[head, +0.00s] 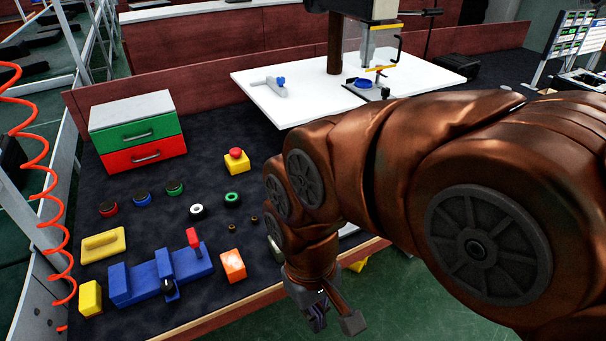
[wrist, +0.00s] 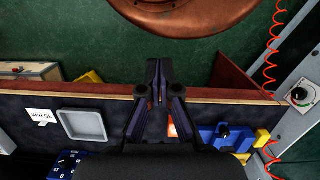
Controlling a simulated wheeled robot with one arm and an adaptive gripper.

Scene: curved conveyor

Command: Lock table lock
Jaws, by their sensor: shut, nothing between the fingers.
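A blue block fixture (head: 135,281) with an upright red lever (head: 193,238) and a dark metal part (head: 170,291) lies near the table's front edge. It also shows in the wrist view (wrist: 212,138), right of my gripper. I cannot tell for sure which part is the table lock. My gripper (head: 322,312) hangs beyond the front edge, right of the fixture and apart from it. In the wrist view, its dark fingers (wrist: 159,66) are together and empty. My arm hides part of the table's right side.
An orange-white cube (head: 232,265) sits right of the fixture, with yellow blocks (head: 90,298) at its left. Behind stand several round buttons (head: 142,199), a red-capped yellow button (head: 236,162) and a drawer box (head: 138,132). A grey tray (wrist: 82,124) shows in the wrist view.

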